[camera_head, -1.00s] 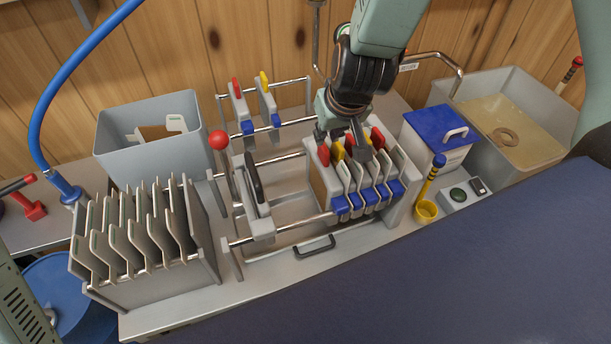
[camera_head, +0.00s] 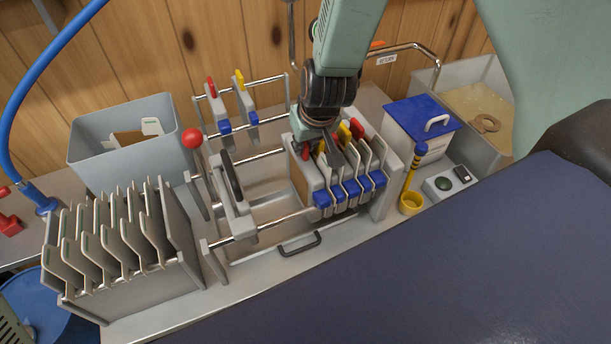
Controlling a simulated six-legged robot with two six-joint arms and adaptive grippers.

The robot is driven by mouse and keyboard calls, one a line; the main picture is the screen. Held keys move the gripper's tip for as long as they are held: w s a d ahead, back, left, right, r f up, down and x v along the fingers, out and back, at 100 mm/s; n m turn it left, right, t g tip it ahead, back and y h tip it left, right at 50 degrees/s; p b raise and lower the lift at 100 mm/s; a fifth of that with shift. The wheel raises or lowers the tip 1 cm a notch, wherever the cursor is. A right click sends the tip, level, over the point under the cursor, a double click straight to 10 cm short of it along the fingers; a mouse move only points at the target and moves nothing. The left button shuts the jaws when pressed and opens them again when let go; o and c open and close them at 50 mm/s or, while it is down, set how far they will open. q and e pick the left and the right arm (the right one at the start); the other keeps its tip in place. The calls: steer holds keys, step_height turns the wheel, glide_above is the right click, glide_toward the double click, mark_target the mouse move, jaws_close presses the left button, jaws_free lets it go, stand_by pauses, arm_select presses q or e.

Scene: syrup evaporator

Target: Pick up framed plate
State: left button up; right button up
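Several framed plates (camera_head: 351,172) with red or yellow tabs and blue feet stand close together at the right end of the press rails. My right gripper (camera_head: 318,148) points down over the left end of this pack, with its fingertips among the tabs near a red one. The tabs and the wrist hide the fingertips, so I cannot tell whether they touch a plate or are closed. Two more framed plates, one with a red tab (camera_head: 217,105) and one with a yellow tab (camera_head: 245,98), hang on the rear rails. My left gripper is out of view.
Left of the pack are the press's movable end plate and lever with a red ball (camera_head: 192,138). A rack of grey plates (camera_head: 118,250) stands front left, a grey bin (camera_head: 130,150) behind it.

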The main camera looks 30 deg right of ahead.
steer(key=shift+a+r, duration=0.1)
steer(key=shift+a, duration=0.1)
steer(key=c, duration=0.3)
steer(key=shift+w, duration=0.15)
jaws_close()
steer(key=shift+d, duration=0.1)
